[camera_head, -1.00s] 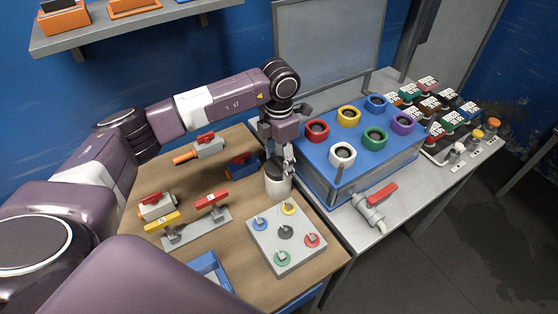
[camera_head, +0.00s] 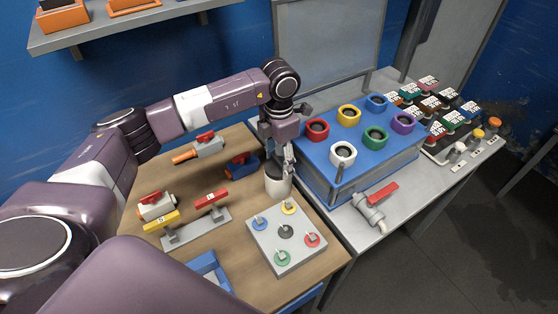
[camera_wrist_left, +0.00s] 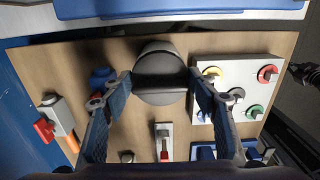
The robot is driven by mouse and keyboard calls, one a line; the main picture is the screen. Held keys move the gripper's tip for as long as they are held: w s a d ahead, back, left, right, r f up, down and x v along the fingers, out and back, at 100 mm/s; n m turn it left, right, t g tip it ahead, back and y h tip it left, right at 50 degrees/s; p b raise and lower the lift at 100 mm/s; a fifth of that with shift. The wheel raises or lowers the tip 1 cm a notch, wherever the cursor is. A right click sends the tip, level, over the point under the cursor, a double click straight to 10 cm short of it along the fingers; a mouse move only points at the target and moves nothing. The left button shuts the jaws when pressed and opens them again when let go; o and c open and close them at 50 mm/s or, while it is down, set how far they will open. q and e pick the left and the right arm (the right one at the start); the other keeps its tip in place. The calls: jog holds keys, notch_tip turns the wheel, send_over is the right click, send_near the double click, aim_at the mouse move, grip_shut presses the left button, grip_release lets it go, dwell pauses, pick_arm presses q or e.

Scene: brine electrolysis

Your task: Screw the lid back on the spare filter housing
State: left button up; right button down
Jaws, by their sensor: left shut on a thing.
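The spare filter housing (camera_head: 278,188) is a white cylinder standing upright on the wooden table, near its right edge. Its dark grey lid (camera_wrist_left: 160,80) is at the housing's top and shows from above in the left wrist view, with a raised bar across it. My left gripper (camera_head: 283,167) points down over the housing. In the left wrist view its two blue-grey fingers (camera_wrist_left: 160,86) stand on either side of the lid, shut on it. The fingers partly hide the lid in the head view, so I cannot tell how well it is seated.
A grey plate with coloured knobs (camera_head: 266,244) lies just in front of the housing. Valves with red and yellow handles (camera_head: 196,229) lie to the left, with a blue tray (camera_head: 208,266) in front. A blue box with coloured rings (camera_head: 330,180) stands close on the right.

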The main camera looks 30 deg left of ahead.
pick_arm(q)
jog(key=shift+f, duration=0.15)
jog(key=shift+f+m+b, duration=0.1)
jog(key=shift+m+b, duration=0.3)
jog(key=shift+b, duration=0.2)
jog(key=m+b, duration=0.2)
jog(key=shift+f+m, duration=0.1)
jog(key=shift+m, duration=0.3)
jog(key=shift+m+b, duration=0.35)
jog(key=shift+m, duration=0.55)
jog(key=shift+r, duration=0.25)
